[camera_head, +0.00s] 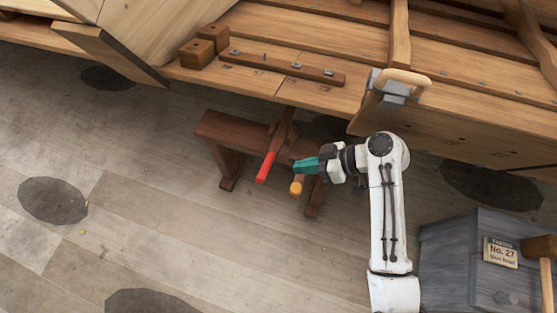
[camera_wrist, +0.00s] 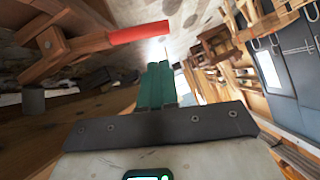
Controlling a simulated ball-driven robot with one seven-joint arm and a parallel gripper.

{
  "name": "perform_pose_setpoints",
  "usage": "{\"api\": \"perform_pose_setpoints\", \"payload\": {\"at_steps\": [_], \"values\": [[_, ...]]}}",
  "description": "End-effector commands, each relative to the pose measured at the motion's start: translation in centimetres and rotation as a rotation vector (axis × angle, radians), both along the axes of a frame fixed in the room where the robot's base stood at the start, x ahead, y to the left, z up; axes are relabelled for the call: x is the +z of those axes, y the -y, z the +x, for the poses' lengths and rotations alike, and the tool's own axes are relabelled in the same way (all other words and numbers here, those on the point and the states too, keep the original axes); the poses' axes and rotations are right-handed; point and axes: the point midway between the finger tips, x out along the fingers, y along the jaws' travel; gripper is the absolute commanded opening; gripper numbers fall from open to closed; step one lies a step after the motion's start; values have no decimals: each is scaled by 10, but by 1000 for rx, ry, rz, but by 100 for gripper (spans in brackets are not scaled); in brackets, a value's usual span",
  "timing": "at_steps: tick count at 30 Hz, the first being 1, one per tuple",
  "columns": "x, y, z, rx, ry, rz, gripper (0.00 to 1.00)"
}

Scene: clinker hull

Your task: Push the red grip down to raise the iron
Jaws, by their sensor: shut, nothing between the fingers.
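The red grip (camera_head: 266,167) is the end of a brown wooden lever (camera_head: 283,128) that slants down toward me over a low wooden stand. In the wrist view the red grip (camera_wrist: 140,32) lies crosswise just beyond my fingertips. My gripper (camera_head: 297,166), with green fingers, is shut and empty to the right of the red grip, with a small gap between them in the head view. The fingers also show closed together in the wrist view (camera_wrist: 158,68). I cannot pick out the iron for certain in either view.
The low stand (camera_head: 228,132) sits beside the wooden hull (camera_head: 460,130). An orange-ended peg (camera_head: 296,188) sticks out just below my gripper. Wooden blocks (camera_head: 197,53) lie on the planks above. A grey crate (camera_head: 465,260) stands at right. The floor at left is open.

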Motion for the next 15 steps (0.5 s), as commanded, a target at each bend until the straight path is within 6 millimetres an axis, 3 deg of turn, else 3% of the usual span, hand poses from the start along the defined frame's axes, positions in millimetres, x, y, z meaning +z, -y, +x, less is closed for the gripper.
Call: {"api": "perform_pose_setpoints", "payload": {"at_steps": [10, 15], "values": [[0, -1, 0, 1, 2, 2, 0], [-8, -13, 2, 3, 0, 1, 0]]}}
